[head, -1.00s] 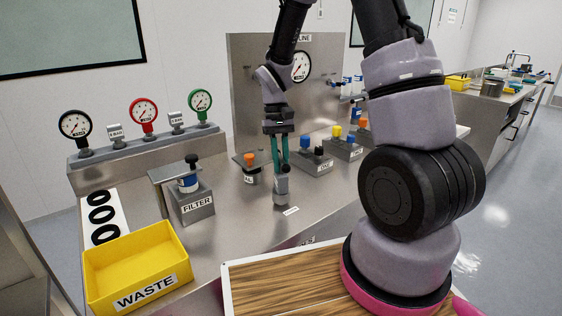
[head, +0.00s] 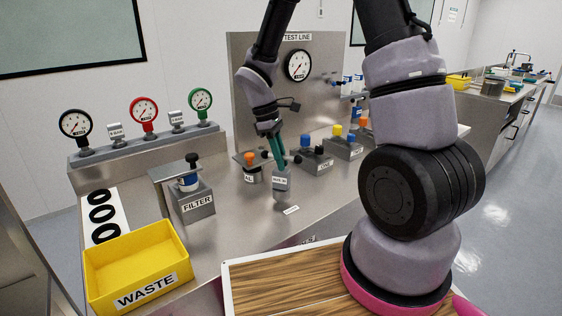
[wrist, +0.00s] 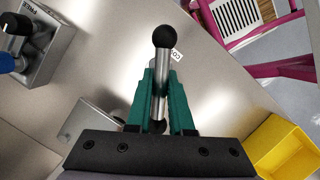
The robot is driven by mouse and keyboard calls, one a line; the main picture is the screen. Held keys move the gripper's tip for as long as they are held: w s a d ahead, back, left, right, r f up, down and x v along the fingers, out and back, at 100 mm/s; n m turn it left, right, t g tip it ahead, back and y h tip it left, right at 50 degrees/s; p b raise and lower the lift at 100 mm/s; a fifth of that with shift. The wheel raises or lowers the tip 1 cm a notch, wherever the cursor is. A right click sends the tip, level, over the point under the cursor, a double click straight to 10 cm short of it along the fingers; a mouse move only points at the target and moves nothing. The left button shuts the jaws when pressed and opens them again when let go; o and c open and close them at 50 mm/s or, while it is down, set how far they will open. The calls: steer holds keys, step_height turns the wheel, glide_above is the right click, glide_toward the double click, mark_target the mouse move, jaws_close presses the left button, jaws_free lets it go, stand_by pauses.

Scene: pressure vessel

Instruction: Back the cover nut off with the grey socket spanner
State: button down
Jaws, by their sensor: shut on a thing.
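The grey socket spanner (head: 282,186) is in my gripper (head: 277,150), between the two green fingers, over the middle of the steel bench. In the wrist view my gripper (wrist: 160,98) is shut on the spanner's metal shaft (wrist: 160,85), with a black ball (wrist: 164,37) at one end. In the head view the spanner hangs close above the bench; whether its foot touches is hard to tell. I cannot make out the cover nut. A small canister with an orange knob (head: 249,158) stands just left of the spanner.
A FILTER block (head: 197,206) stands left, with a yellow WASTE bin (head: 140,262) at front left. Blocks with coloured knobs (head: 317,163) stand to the right. A TEST LINE panel (head: 320,90) and a gauge rack (head: 150,148) stand behind. The front middle bench is clear.

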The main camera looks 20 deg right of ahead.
steer(key=shift+r, duration=3.15)
